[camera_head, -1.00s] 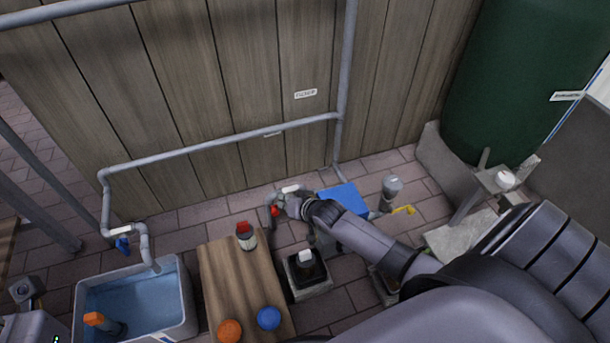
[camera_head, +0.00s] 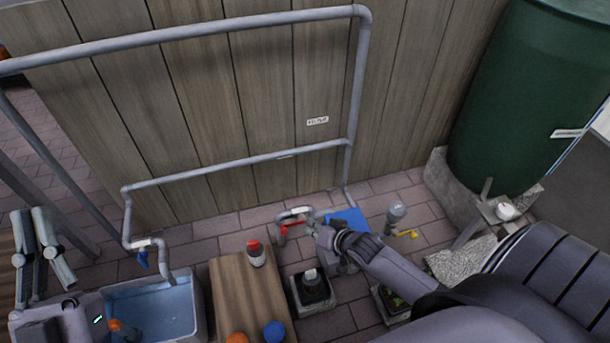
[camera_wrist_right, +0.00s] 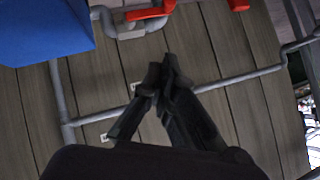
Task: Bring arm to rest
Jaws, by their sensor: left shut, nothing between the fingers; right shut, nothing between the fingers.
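My right arm reaches in from the lower right in the head view, and its gripper (camera_head: 314,224) is by the red-handled tap (camera_head: 291,228). In the right wrist view the fingers of this gripper (camera_wrist_right: 168,68) are shut and empty, below the red handle (camera_wrist_right: 150,13) and apart from it in the picture. My left gripper (camera_head: 34,222) stands at the left edge in the head view, fingers up, shut and empty, beside the water basin.
A basin (camera_head: 198,312) of water sits under a blue-handled tap (camera_head: 142,258). A wooden table (camera_head: 235,290) holds a red-capped bottle (camera_head: 256,254), an orange item (camera_head: 237,338) and a blue one (camera_head: 274,331). A blue box (camera_head: 347,221), pipes and a green tank (camera_head: 525,100) are beyond.

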